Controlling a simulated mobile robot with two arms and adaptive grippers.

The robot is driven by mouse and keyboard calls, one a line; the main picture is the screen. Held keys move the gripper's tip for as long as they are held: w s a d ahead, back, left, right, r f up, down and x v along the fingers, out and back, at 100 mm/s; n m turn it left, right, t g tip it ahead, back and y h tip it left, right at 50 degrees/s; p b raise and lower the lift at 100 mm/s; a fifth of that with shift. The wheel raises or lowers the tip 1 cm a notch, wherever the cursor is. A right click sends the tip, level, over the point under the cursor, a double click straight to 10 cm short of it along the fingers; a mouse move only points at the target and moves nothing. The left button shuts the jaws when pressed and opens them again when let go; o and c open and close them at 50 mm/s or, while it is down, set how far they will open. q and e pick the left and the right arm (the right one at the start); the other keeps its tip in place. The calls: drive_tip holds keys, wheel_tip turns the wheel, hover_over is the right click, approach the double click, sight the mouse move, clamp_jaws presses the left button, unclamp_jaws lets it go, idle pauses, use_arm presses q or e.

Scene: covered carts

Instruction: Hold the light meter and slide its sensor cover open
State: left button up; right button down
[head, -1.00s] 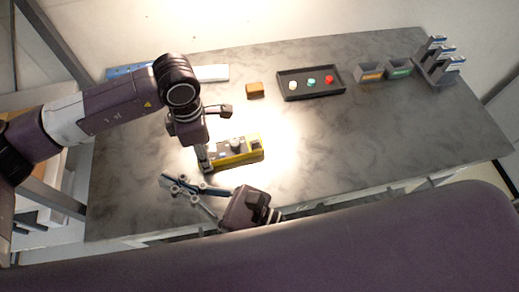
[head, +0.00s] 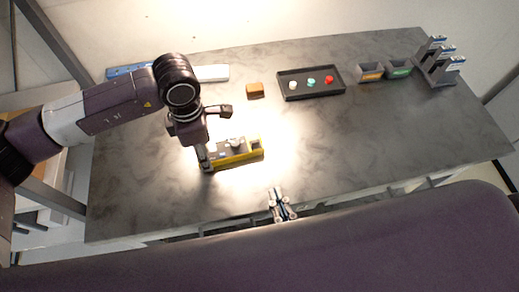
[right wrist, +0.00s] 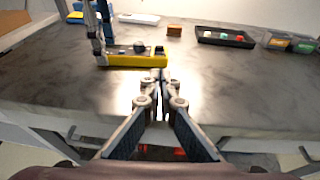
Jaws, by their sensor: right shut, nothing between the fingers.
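The light meter (head: 240,158) is a yellow device with a dark top, lying on the grey table. A pale round piece (head: 236,143) sits on its top and a dark square part (head: 255,143) at its right end; which is the sensor cover I cannot tell. It also shows in the right wrist view (right wrist: 138,61). My left gripper (head: 206,163) is shut on the meter's left end, its fingers pointing down. My right gripper (head: 277,190) is shut and empty near the table's front edge, apart from the meter. Its closed tips (right wrist: 160,75) show in the right wrist view.
A brown block (head: 255,90) lies behind the meter. A black tray (head: 290,97) holds white, green and red pieces. Two labelled bins (head: 370,74) and a grey rack (head: 436,72) stand at the back right.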

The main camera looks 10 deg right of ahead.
sight(256, 146)
drive_tip(key=x, duration=0.8)
drive_tip(key=r+x, duration=0.1)
drive_tip(key=x, duration=0.4)
drive_tip(key=shift+w, duration=0.65)
drive_tip(key=shift+w+a, duration=0.2)
drive_tip(key=shift+w, duration=1.35)
drive_tip(key=shift+s, duration=0.1)
